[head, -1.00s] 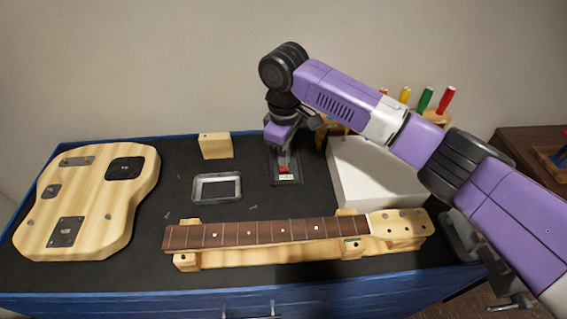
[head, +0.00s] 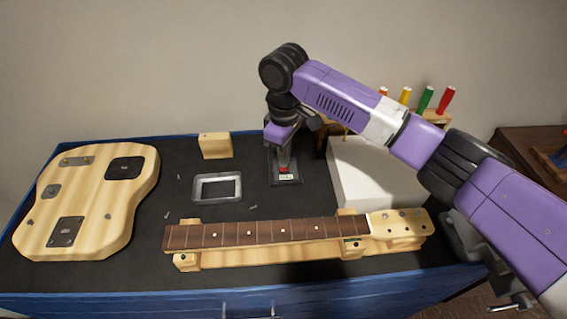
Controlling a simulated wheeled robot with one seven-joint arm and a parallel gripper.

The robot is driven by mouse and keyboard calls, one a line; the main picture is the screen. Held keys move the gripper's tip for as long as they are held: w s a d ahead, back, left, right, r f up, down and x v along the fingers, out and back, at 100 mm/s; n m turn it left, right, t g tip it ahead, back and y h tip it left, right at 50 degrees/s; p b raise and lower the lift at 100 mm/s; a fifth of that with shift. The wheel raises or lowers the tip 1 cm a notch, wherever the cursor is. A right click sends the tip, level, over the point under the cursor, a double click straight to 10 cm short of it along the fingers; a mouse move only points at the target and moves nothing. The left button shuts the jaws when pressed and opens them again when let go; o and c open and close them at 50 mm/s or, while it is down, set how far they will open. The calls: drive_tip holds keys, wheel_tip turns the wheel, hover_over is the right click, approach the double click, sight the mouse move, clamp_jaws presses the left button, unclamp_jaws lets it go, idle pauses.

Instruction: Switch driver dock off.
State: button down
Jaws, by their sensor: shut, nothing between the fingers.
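The driver dock (head: 289,181) is a small dark plate with a red rocker switch (head: 284,169) and a pale label (head: 286,177). It lies on the dark mat behind the guitar neck. My gripper (head: 284,165) points down over the dock, shut and empty, with its fingertips at the red switch. The fingers hide part of the switch, and I cannot tell whether they touch it or which way it is tipped.
A guitar neck (head: 270,233) rests on wooden supports in front. A metal tray (head: 216,201) and a wooden block (head: 214,146) stand left of the dock, a white box (head: 370,178) right. A guitar body (head: 90,190) lies far left. Loose screws lie near the tray.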

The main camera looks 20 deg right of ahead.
drive_tip(key=shift+f, duration=0.85)
idle(0.4)
drive_tip(key=shift+r, duration=0.15)
wheel_tip(320, 180, up, 7)
drive_tip(key=p, duration=0.6)
idle(0.6)
